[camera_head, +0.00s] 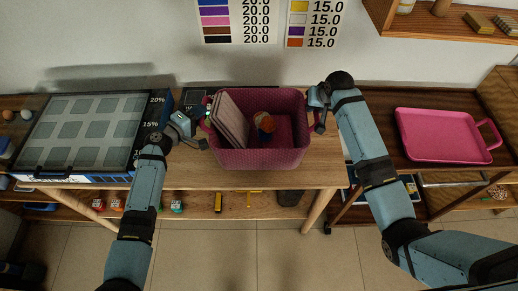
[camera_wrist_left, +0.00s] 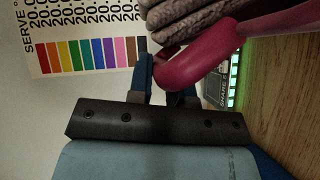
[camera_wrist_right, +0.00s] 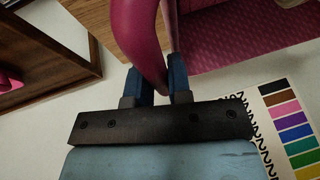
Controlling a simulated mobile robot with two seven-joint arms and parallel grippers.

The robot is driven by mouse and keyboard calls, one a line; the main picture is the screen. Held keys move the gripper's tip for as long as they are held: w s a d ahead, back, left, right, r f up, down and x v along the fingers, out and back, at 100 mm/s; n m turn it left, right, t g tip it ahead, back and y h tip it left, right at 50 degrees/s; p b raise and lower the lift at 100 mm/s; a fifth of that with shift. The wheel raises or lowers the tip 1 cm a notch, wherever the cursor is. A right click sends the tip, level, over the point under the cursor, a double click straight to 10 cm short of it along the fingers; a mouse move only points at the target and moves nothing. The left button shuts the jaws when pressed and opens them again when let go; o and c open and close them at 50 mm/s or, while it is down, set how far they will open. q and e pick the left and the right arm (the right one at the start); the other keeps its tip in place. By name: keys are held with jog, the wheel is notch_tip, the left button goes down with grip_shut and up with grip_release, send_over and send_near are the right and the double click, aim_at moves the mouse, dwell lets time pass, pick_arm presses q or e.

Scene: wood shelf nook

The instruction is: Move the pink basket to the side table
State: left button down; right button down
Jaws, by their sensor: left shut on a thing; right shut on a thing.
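The pink basket (camera_head: 262,158) is upright at the middle of the wooden table, in the head view. It holds a folded beige cloth (camera_head: 230,120) and an orange and dark round item (camera_head: 264,122). My left gripper (camera_head: 203,122) is shut on the basket's left handle, which shows in the left wrist view (camera_wrist_left: 200,62). My right gripper (camera_head: 318,103) is shut on the right handle, which shows in the right wrist view (camera_wrist_right: 140,45). Whether the basket touches the table is hard to tell. The dark side table (camera_head: 435,175) stands at the right.
A pink tray (camera_head: 445,135) lies on the side table and takes up much of its top. A grey gridded case (camera_head: 85,130) stands left on the wooden table (camera_head: 320,176). A wall shelf (camera_head: 455,22) hangs above the side table.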

pick_arm(q)
jog(key=shift+a, duration=0.1)
